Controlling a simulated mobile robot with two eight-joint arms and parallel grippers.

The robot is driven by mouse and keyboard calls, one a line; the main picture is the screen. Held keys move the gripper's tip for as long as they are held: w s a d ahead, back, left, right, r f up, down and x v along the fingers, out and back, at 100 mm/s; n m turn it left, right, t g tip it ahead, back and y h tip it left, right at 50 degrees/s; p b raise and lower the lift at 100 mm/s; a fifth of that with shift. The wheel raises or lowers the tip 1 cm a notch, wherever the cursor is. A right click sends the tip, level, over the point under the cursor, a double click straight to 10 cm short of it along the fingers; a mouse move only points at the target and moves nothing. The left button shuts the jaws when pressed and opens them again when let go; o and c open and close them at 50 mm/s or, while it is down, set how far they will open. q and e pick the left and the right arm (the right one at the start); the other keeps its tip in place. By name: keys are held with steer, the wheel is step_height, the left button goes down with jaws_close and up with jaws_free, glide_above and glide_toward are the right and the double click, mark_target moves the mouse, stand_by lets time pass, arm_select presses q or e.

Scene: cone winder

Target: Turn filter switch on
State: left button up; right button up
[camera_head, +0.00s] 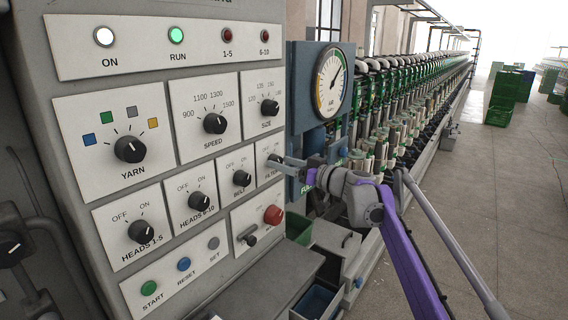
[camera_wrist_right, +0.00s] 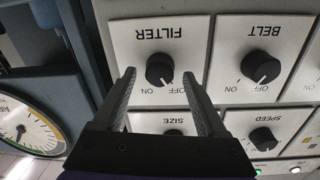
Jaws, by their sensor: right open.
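The filter switch is a black rotary knob on a white plate at the right edge of the control panel. In the right wrist view the knob (camera_wrist_right: 160,69) shows upside down with its FILTER, OFF and ON labels. I cannot tell surely which label its pointer faces. In the head view the filter plate (camera_head: 264,147) is partly hidden by my right gripper (camera_head: 281,162). My right gripper also shows in the wrist view (camera_wrist_right: 158,76), open, with one fingertip on each side of the knob. I cannot tell whether they touch it. My left gripper is out of view.
The belt knob (camera_head: 242,178) is left of the filter plate, the size knob (camera_head: 269,107) above. A red button (camera_head: 273,215) sits below. A pressure gauge (camera_head: 332,82) stands right of the panel. The aisle floor (camera_head: 500,190) is open at right.

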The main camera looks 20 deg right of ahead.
steer(key=shift+w, duration=0.1)
jaws_close()
stand_by(0.3)
